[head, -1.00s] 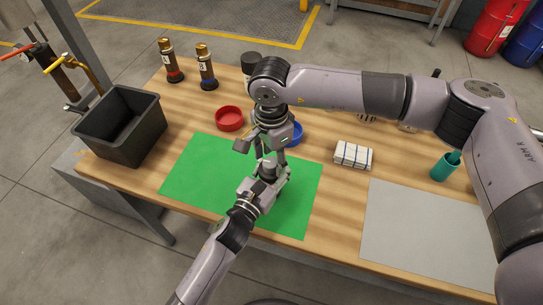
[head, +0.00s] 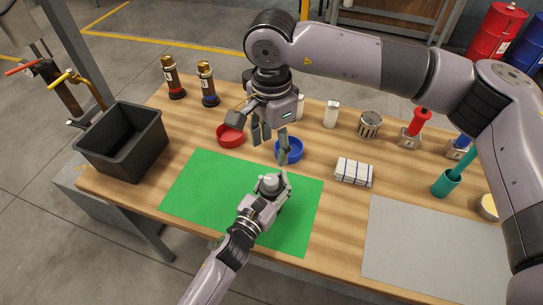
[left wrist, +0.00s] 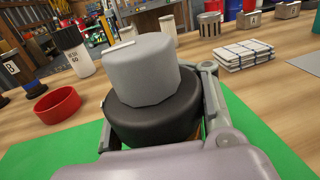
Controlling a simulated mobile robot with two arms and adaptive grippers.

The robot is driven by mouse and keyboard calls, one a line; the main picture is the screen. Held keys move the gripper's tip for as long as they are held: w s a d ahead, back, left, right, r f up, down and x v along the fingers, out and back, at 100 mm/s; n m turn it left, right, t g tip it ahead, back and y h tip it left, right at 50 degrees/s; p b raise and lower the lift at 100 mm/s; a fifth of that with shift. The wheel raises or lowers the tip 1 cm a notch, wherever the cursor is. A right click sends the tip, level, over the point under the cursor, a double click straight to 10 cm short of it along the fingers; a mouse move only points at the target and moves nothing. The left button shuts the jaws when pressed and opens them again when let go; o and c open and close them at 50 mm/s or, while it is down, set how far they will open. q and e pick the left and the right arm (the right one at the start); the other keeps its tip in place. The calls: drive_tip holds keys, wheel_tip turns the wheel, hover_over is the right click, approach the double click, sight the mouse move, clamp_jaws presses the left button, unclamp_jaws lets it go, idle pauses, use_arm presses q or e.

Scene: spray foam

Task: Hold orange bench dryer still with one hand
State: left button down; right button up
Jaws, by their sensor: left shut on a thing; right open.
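The bench dryer stands on the green mat (head: 205,190); its pale grey top (head: 269,182) shows between the fingers of my left gripper (head: 272,192). In the left wrist view the dryer has a grey cap (left wrist: 143,68) over a wide black collar, with only a sliver of orange low at the right. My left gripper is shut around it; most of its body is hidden. My right gripper (head: 270,137) is open and empty, above and behind the dryer, apart from it.
A red dish (head: 229,136) and a blue dish (head: 291,150) lie behind the mat. A folded checked cloth (head: 353,172) and a grey mat (head: 430,242) are to the right. A black bin (head: 122,140) stands at the left, near two dark bottles (head: 207,84).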

drive_tip(key=shift+r, duration=0.5)
use_arm(q)
drive_tip(key=c, duration=0.8)
unclamp_jaws()
